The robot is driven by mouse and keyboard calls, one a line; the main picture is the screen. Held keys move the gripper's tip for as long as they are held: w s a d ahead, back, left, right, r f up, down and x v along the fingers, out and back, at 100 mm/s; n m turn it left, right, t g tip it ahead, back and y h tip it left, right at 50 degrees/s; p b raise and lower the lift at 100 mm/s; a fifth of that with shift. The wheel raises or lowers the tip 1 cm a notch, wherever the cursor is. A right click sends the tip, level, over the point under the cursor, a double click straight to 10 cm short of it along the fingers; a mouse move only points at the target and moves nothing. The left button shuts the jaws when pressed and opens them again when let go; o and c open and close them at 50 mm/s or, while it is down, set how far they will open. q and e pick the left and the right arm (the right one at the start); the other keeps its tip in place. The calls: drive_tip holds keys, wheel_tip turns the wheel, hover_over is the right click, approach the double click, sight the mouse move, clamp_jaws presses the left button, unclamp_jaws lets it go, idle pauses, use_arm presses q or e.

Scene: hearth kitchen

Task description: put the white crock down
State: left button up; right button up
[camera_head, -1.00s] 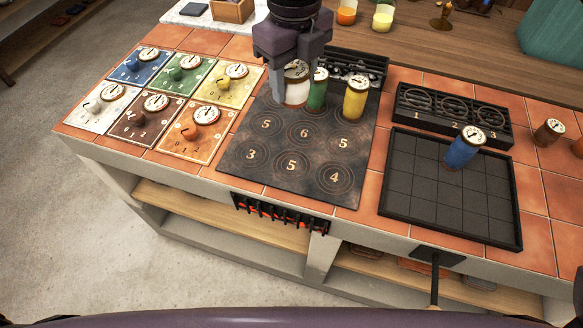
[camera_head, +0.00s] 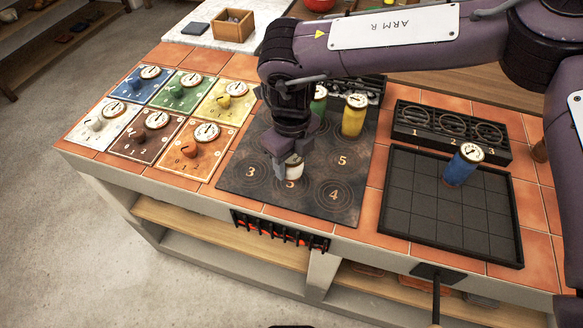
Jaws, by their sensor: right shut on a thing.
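I cannot tell whether the crock's base touches the plate. A green crock (camera_head: 318,105) and a yellow crock (camera_head: 353,116) stand at the back of the plate. My left gripper is not in view.
A blue crock (camera_head: 462,165) stands on the black gridded tray (camera_head: 420,225) to the right. A black rack (camera_head: 450,130) with numbered rings is behind it. Coloured dial tiles (camera_head: 182,158) lie on the left.

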sight(292, 171)
wheel_tip(292, 171, down, 4)
drive_tip(key=shift+r, duration=0.25)
drive_tip(key=shift+f, duration=0.2)
drive_tip(key=o, duration=1.1)
drive_tip(key=shift+o, duration=0.2)
drive_tip(key=shift+r, duration=0.15)
